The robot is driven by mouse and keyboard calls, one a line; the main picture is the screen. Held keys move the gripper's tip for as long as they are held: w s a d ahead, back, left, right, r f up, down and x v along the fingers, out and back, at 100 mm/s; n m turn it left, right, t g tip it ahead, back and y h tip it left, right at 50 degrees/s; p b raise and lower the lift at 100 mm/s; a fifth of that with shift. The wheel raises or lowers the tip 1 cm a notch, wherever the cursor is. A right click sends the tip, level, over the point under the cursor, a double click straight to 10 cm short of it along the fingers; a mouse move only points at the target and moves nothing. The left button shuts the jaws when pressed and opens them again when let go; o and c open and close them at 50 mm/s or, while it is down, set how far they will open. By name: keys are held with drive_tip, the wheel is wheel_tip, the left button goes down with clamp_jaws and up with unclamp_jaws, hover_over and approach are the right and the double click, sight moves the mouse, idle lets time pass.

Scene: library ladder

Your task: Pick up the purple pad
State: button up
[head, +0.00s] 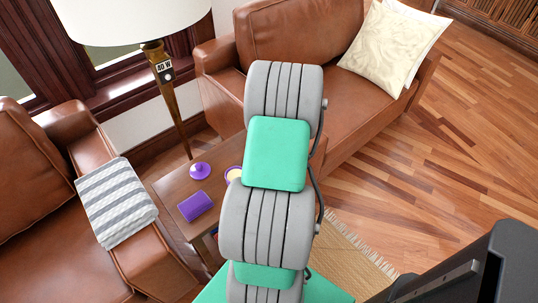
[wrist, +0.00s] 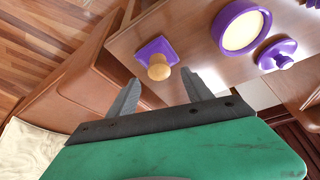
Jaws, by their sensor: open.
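The purple pad (wrist: 145,46), a flat square piece with a round yellow knob on top, lies on the brown wooden table in the wrist view. I cannot make it out in the head view, where my arm covers that part of the table. My gripper (wrist: 160,78) is open and empty in the wrist view. Its two grey fingers point toward the pad, which appears just beyond and between their tips. No contact shows. In the head view my gripper is hidden behind my arm.
A purple round tin with cream filling (wrist: 241,30) and a purple knobbed lid (wrist: 276,54) stand close by the pad. A purple block (head: 195,206) lies on the table (head: 165,188). A lamp (head: 172,100) and brown leather sofas (head: 300,40) surround the table.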

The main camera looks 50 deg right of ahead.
drive_tip(key=x, duration=0.5)
drive_tip(key=shift+d, duration=0.1)
drive_tip(key=shift+s+r, duration=0.1)
clamp_jaws()
